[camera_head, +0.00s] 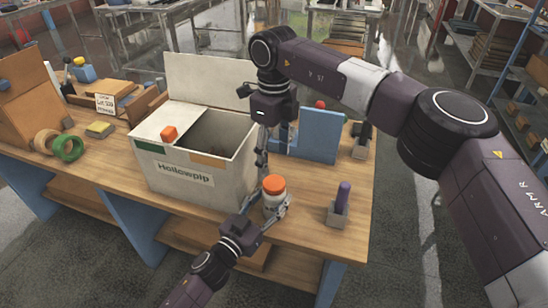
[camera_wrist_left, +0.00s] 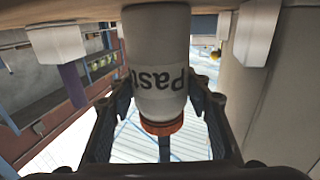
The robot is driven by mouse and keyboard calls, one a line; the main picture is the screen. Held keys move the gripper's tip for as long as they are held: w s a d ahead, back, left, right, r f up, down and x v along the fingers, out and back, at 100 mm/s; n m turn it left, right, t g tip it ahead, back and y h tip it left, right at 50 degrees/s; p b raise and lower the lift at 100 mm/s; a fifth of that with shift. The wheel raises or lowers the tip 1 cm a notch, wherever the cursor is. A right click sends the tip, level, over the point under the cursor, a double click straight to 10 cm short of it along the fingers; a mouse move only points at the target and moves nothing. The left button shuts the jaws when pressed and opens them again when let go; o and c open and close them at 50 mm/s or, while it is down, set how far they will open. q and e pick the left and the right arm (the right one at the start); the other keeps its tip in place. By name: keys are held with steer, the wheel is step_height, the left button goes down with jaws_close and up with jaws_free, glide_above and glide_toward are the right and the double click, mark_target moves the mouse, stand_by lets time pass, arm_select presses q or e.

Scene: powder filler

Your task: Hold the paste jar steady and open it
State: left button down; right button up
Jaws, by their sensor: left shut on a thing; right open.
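The paste jar (camera_head: 271,204) is a pale jar with an orange lid (camera_head: 274,184), upright near the front edge of the table, right of the big box. My left gripper (camera_head: 276,209) is shut around the jar's body from the front. In the left wrist view the jar (camera_wrist_left: 157,65) appears upside down with part of its "Paste" label, between the two fingers. My right gripper (camera_head: 262,155) is open and empty, pointing down above and slightly left of the lid. Its fingers partly overlap the box's edge.
A purple-handled item in a grey holder (camera_head: 338,215) stands to the right. A blue panel (camera_head: 320,135) is behind. Tape rolls (camera_head: 68,148) lie far left.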

mark_target(274, 182)
steer(key=m, duration=0.5)
steer(key=shift+m, duration=0.4)
steer(key=m, duration=1)
steer(key=shift+m, duration=0.4)
steer(key=m, duration=0.8)
steer(key=shift+m, duration=0.4)
steer(key=m, duration=0.3)
steer(key=shift+m, duration=0.3)
steer(key=m, duration=0.3)
steer(key=shift+m, duration=0.4)
steer(key=shift+f, duration=0.6)
step_height(274, 182, down, 7)
steer(key=shift+r, duration=0.1)
